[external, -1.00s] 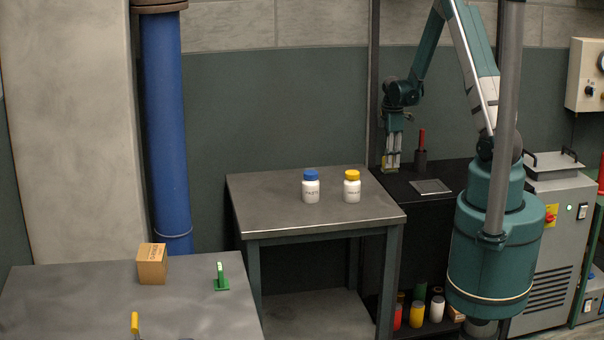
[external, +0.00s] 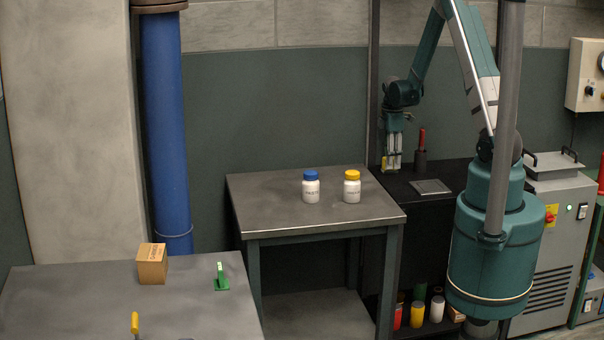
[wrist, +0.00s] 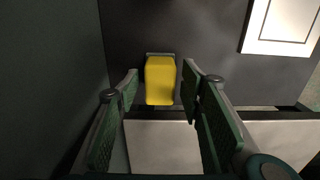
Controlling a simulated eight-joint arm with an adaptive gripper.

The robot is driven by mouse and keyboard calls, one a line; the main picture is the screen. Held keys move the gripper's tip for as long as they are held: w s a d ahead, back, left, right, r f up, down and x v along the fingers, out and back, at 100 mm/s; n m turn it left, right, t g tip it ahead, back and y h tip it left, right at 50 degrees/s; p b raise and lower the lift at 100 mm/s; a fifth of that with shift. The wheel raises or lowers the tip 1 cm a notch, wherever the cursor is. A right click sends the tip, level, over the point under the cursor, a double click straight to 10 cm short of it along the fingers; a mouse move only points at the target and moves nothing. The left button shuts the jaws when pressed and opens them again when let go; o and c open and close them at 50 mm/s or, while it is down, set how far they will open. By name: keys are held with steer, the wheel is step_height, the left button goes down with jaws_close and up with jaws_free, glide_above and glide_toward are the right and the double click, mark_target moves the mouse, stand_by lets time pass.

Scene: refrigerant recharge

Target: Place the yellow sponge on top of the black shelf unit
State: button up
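The yellow sponge (external: 384,163) is at the back left of the black shelf unit (external: 400,186), beside the upright post. In the wrist view the sponge (wrist: 160,80) appears to stand on the dark top, near its edge. My gripper (external: 394,168) points down over that corner. In the wrist view its fingers (wrist: 160,78) are apart, one on each side of the sponge, with visible gaps on both sides. The gripper fingers partly hide the sponge in the external view, and its exact contact with the top is hard to see.
A red-handled tool in a dark holder (external: 421,150) and a pale-framed plate (external: 431,187) are on the shelf top. Bottles stand on its lower shelf. A table with a blue-capped bottle (external: 311,187) and a yellow-capped bottle (external: 352,187) is to the left.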

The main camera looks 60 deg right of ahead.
step_height(320, 180, up, 12)
stand_by(0.8)
stand_by(0.6)
steer(key=shift+a+r, duration=0.1)
steer(key=shift+r, duration=0.05)
steer(key=s+a+r+m+t+h, duration=0.1)
steer(key=a+r+m+t, duration=0.1)
steer(key=a+r, duration=0.75)
steer(key=a+r+m+t, duration=0.1)
steer(key=a+r+m, duration=0.1)
steer(key=a+r, duration=0.8)
steer(key=s+a+r+m+t, duration=0.1)
steer(key=s+a, duration=0.3)
steer(key=a, duration=0.3)
steer(key=s+a+r+m+t, duration=0.1)
steer(key=s+a, duration=0.3)
steer(key=a, duration=0.4)
steer(key=s+a+r+m+t+y, duration=0.1)
steer(key=s+a+m+t, duration=0.1)
steer(key=s+a, duration=0.3)
steer(key=shift+a+r+m, duration=0.2)
steer(key=shift+a+m, duration=0.3)
steer(key=shift+a, duration=0.85)
